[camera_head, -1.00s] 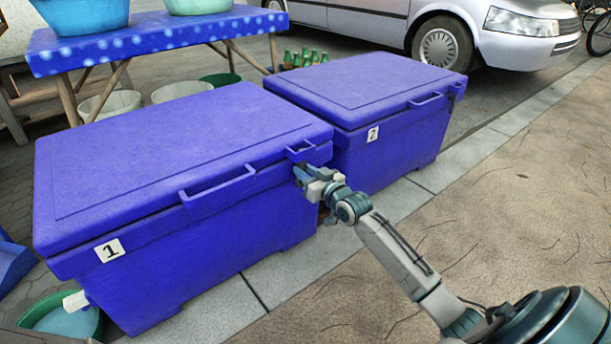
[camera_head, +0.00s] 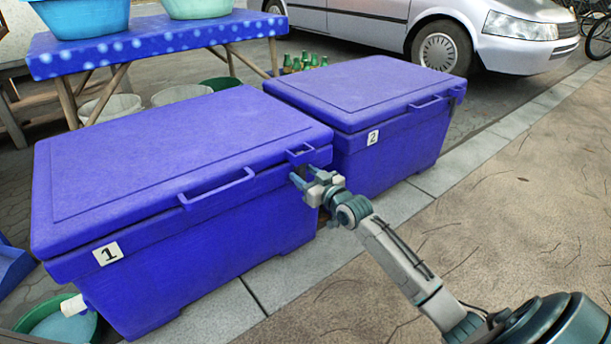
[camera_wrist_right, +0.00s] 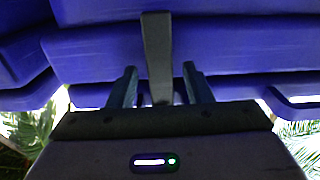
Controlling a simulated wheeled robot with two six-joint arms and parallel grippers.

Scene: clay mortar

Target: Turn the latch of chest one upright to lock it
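Chest one (camera_head: 180,150) is a closed blue box with a "1" label (camera_head: 107,253). Its front edge has a long handle (camera_head: 218,190) and, near the right corner, a small blue loop-shaped fitting (camera_head: 300,154). My right gripper (camera_head: 299,176) is just below that fitting, close to the chest's front. The right wrist view shows its two fingers apart (camera_wrist_right: 160,88). A grey upright bar (camera_wrist_right: 157,50) stands between them, with a gap on each side. I cannot tell whether this bar is the latch or whether the fingers touch the chest. My left gripper is out of view.
Chest two (camera_head: 400,145), also blue and closed, stands just behind and right of chest one. A spotted blue table (camera_head: 160,42) with basins is behind. A green basin (camera_head: 65,323) sits at the lower left. The pavement (camera_head: 500,240) at the right is clear.

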